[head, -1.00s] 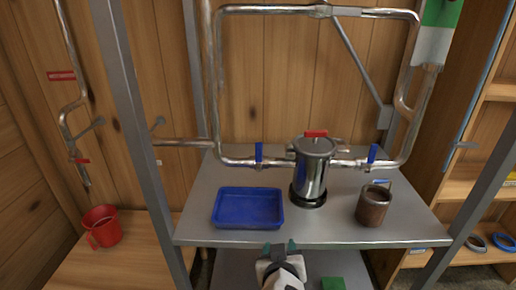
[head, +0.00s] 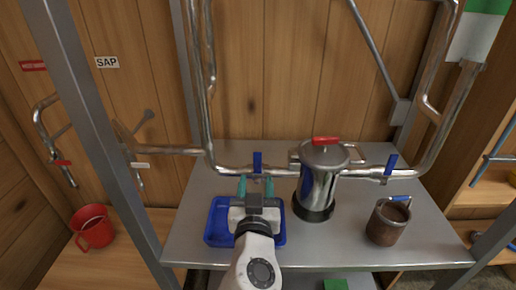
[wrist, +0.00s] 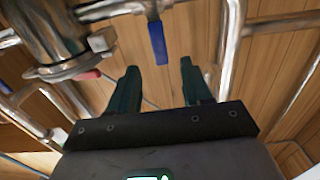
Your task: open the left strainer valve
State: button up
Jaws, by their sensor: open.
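The left strainer valve has a blue lever (head: 257,161) standing upright, across the horizontal pipe left of the steel strainer (head: 318,185). My gripper (head: 255,184) is open, its green fingers just in front of and below the lever, one toward each side. In the wrist view the blue lever (wrist: 157,42) lies ahead of the gap between the open fingers (wrist: 159,75), with nothing between them. I cannot tell the exact distance; the lever looks apart from both fingers. The strainer also shows at the upper left of the wrist view (wrist: 45,30).
A blue tray (head: 216,228) lies below my gripper on the grey shelf (head: 350,250). A second blue lever (head: 390,165) stands right of the strainer, and a brown mug (head: 385,226) stands at the right. A red mug (head: 92,229) is at the left beyond a grey post (head: 95,130).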

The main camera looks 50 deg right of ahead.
aim_at(257, 162)
jog(key=p+x, duration=0.3)
jog(key=x, duration=0.7)
jog(key=shift+w+d, duration=0.25)
jog(key=shift+d, duration=0.05)
grip_shut()
